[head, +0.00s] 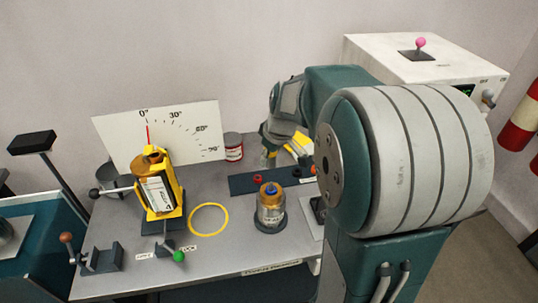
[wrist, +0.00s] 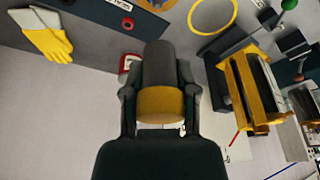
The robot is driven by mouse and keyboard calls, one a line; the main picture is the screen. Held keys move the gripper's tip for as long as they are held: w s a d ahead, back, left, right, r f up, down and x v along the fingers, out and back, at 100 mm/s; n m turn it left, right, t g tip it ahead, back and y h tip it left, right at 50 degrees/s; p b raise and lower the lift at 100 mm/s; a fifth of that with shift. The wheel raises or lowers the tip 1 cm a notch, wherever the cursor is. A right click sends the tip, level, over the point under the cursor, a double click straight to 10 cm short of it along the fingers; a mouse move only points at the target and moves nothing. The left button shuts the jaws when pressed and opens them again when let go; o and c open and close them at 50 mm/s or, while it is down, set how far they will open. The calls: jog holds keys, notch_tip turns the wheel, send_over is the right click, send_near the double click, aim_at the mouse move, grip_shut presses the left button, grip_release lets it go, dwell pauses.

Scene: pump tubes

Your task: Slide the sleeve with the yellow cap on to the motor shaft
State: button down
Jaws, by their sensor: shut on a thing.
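In the wrist view, my gripper (wrist: 160,92) is shut on the sleeve (wrist: 158,62), a dark grey cylinder with a yellow cap (wrist: 161,104). The cap end faces my palm, and one finger lies along each side. In the head view, my arm hides most of the gripper and sleeve. A brass-coloured cylinder (head: 271,211) with a blue top stands upright on a round dark base. A yellow stand (head: 168,205) holds a tilted unit before the angle board; it also shows at right in the wrist view (wrist: 243,92). I cannot tell which one carries the motor shaft.
A yellow ring (head: 209,219) lies flat on the grey table (head: 225,257). A red-labelled can (head: 233,147) stands by the angle board (head: 195,120). A dark strip (head: 250,183) with small coloured rings lies behind the brass cylinder. Levers stand at the left.

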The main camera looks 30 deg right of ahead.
aim_at(274, 165)
jog(key=shift+f, duration=2.65)
jog(key=shift+f, duration=1.3)
jog(key=shift+c, duration=1.5)
grip_release()
jog(key=shift+d+r, duration=0.1)
jog(key=v, duration=1.1)
jog(key=shift+s+r, duration=0.25)
jog(key=shift+r, duration=0.1)
jog(key=s+a+r+m+t+h, duration=0.1)
jog(key=s+a+r+m+t, duration=0.1)
jog(key=s+a, duration=1.1)
jog(key=s+r+m, duration=0.1)
jog(key=s, duration=0.2)
jog(key=shift+s+a+r+m+t, duration=0.2)
jog(key=shift+a+r+m+t, duration=0.05)
jog(key=shift+r+m+t, duration=0.1)
